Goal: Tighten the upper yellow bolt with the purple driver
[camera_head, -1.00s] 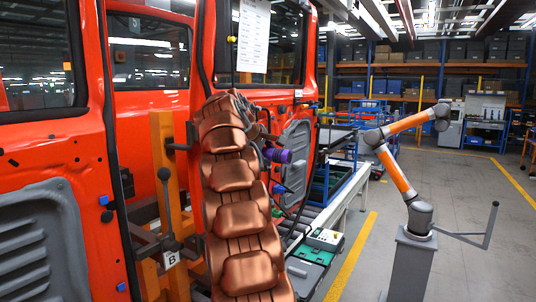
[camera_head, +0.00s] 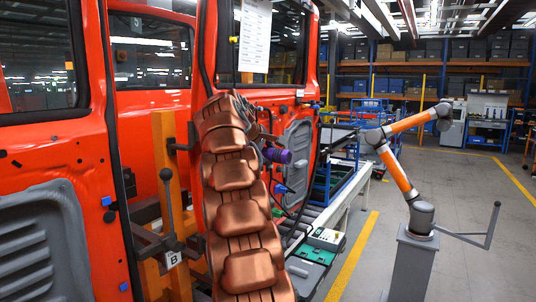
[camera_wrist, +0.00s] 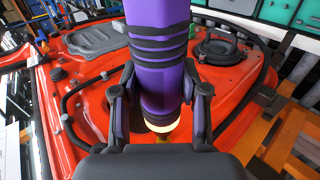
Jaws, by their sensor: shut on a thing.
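The purple driver (camera_wrist: 160,78) stands between the two fingers of my gripper (camera_wrist: 160,88) in the wrist view, and the gripper is shut on it. The driver has dark ribbed bands and a glowing yellow ring near its lower end. Its working tip and whatever lies beyond are mostly hidden by my gripper. In the head view the driver (camera_head: 277,155) shows as a small purple cylinder, lying about level beside the grey panel of the red door (camera_head: 298,160). My copper-coloured arm covers part of the door.
Another red door (camera_head: 60,150) fills the left. An orange post (camera_head: 166,140) with a black-knobbed lever stands close to my arm. A conveyor (camera_head: 345,195) runs behind. An orange robot arm (camera_head: 398,175) stands on a grey pedestal at right, with open floor beyond.

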